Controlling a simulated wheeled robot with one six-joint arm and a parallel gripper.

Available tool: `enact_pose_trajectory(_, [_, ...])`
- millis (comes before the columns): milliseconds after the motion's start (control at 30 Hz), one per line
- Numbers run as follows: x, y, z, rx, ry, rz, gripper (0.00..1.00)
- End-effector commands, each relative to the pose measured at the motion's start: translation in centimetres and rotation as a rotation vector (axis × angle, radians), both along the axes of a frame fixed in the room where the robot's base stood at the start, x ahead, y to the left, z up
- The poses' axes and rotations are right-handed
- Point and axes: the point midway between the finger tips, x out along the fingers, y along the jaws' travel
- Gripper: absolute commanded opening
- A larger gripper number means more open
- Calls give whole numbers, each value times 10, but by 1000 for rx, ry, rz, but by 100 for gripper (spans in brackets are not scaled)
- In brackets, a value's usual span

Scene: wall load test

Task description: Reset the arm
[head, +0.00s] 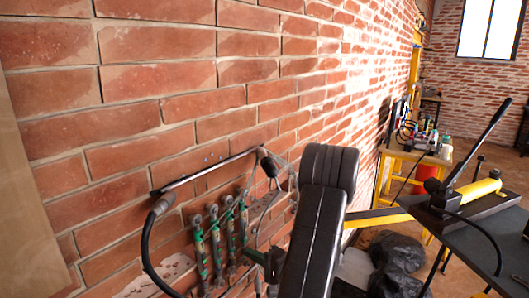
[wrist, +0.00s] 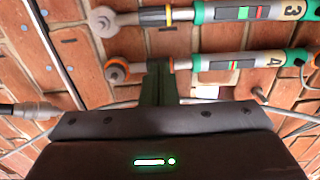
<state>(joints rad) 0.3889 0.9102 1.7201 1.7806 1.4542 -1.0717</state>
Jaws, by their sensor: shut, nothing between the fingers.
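My gripper (wrist: 158,68) shows in the wrist view as narrow dark green fingers, closed together with nothing between them. They reach out from the dark gripper body with its lit green light. The fingertips are close to the lower of two green-and-grey rod tools, the one marked 4 (wrist: 245,63). I cannot tell whether they touch it. The tool marked 3 (wrist: 240,12) lies above it in that view. In the head view my gripper (head: 252,254) is partly hidden by my black arm, beside several such tools (head: 216,240) upright at the brick wall.
A dark bar (head: 205,170) crosses the brick wall above the tools, with black hoses (head: 147,250) around it. On the right are a black table (head: 470,232) with a yellow hand pump (head: 480,190), black bags (head: 397,262) on the floor, and a cluttered yellow table (head: 415,156).

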Motion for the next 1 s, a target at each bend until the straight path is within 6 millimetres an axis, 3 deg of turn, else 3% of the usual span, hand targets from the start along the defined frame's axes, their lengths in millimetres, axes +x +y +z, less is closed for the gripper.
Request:
enact_pose_trajectory(367, [-4,-7,-2,-1,-2,-2,0])
enact_pose_trajectory(800, [-45,-64,-3,-2,-1,-3,0])
enact_pose_trajectory(1000, [-28,-37,3,1,1,4,0])
